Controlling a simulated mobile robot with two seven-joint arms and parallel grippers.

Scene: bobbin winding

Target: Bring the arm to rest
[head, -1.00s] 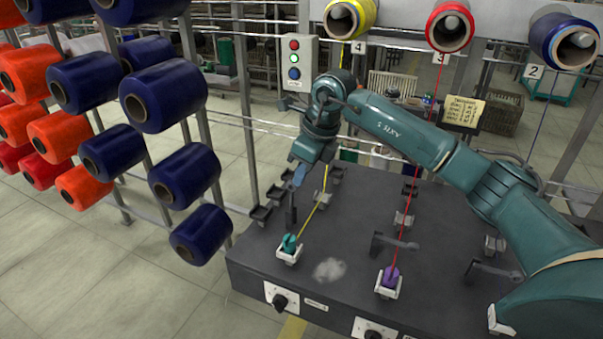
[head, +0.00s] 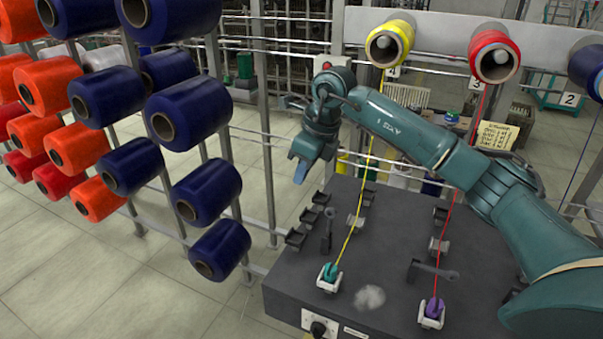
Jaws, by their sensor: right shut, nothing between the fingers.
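My right arm (head: 440,160) reaches in from the right over the dark table (head: 385,265). Its right gripper (head: 300,172) hangs above the table's far left edge, shut and empty, touching nothing that I can see. Below it, a teal bobbin (head: 330,272) sits in a white holder at the table's front left, with yellow thread running up to the yellow spool (head: 390,40). A purple bobbin (head: 433,308) sits in another white holder to the right, with red thread running up to the red spool (head: 494,55). My left gripper is not in view.
A rack of orange and dark blue spools (head: 190,115) stands close on the left. Dark brackets (head: 432,270) stick up from the table. A yellow note (head: 497,136) hangs behind my arm. Open tiled floor (head: 120,290) lies at the front left.

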